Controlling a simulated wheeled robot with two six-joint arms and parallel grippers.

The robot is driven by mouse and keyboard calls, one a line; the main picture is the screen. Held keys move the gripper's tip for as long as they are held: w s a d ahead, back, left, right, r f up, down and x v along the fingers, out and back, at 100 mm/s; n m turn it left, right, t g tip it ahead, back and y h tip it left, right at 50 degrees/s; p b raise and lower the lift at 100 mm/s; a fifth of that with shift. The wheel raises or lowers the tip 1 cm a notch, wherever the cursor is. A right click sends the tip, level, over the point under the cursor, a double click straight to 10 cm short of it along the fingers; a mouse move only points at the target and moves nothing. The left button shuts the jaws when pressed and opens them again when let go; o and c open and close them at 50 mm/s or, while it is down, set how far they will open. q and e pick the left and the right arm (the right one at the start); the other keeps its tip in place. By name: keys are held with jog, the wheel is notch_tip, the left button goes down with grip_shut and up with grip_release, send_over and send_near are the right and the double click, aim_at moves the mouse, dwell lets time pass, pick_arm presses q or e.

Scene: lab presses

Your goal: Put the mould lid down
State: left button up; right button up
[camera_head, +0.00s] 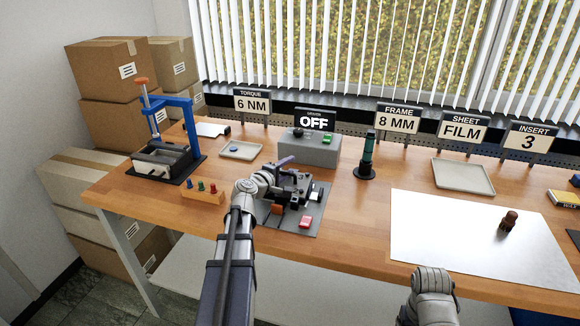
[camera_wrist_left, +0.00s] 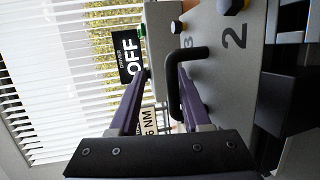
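The mould lid (camera_wrist_left: 225,60) shows in the left wrist view as a grey plate marked 2 and 3, with a black bar handle (camera_wrist_left: 187,52). My left gripper (camera_wrist_left: 165,72) has its two purple fingers on either side of the handle. A gap shows between the left finger and the handle, while the right finger lies close to it; contact is not clear. In the head view my left gripper (camera_head: 284,162) is over the dark press fixture (camera_head: 292,190), and the lid is hard to make out there. Of my right arm only a wrist part shows, without fingers.
A grey control box (camera_head: 310,150) with an OFF sign (camera_head: 315,121) stands behind the fixture. A blue press (camera_head: 170,130) and a wooden peg block (camera_head: 202,192) are at left. A dark green cylinder (camera_head: 367,155) and a white sheet (camera_head: 450,235) are at right.

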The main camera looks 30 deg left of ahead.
pick_arm(q)
jog(key=s+r+p, duration=0.1)
jog(key=s+r, duration=0.1)
jog(key=s, duration=0.8)
jog(key=shift+s+p, duration=0.3)
jog(key=shift+p, duration=0.1)
jog(key=shift+a, duration=0.1)
